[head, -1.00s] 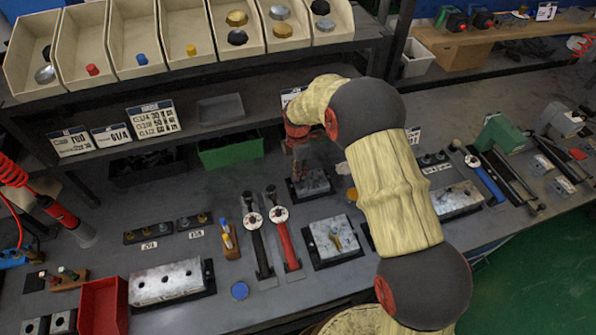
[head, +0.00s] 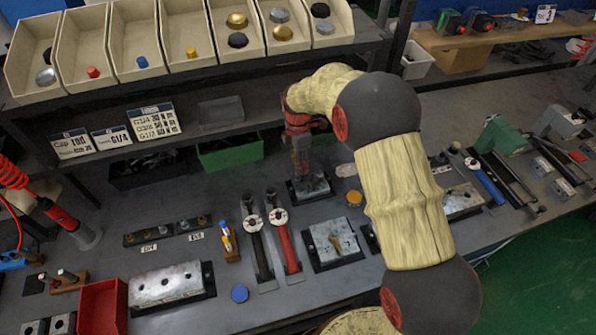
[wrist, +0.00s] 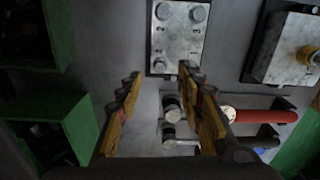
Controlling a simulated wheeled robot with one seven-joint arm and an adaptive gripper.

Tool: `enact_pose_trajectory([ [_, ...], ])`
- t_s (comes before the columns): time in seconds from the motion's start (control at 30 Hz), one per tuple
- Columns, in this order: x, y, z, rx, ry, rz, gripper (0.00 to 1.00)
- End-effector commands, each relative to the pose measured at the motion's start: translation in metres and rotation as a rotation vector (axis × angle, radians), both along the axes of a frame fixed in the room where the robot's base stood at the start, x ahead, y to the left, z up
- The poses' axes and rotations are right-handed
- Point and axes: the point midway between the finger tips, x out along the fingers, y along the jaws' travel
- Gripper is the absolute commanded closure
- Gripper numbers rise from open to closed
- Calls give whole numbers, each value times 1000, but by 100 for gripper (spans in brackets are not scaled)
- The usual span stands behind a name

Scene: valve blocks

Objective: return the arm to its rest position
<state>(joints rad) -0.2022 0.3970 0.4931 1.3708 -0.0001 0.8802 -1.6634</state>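My gripper (head: 301,165) hangs from my bent arm and points down near a small metal valve block (head: 310,188) on the bench. In the wrist view my gripper (wrist: 158,76) has its two fingers well apart, with nothing between them. The block's numbered top with several bolts (wrist: 180,32) shows just beyond the fingertips, apart from them. My arm reaches across the right middle of the head view and hides part of the bench.
A second block (head: 336,240) with a brass fitting and two wrenches, one red-handled (head: 288,246), lie nearby. A green bin (head: 231,152) stands under the shelf (head: 200,72) with its parts bins. A long metal block (head: 165,285) and a red tray (head: 103,307) are front left.

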Motion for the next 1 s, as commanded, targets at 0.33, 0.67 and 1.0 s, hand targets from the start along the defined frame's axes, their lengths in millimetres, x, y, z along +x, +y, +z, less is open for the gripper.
enact_pose_trajectory([
  [0.33, 1, 0, 55, 0, -1, 0, 63],
  [0.67, 0, 0, 62, 0, 1, -12, 63],
  [1.0, -28, -6, 40, -21, 45, -477, 63],
])
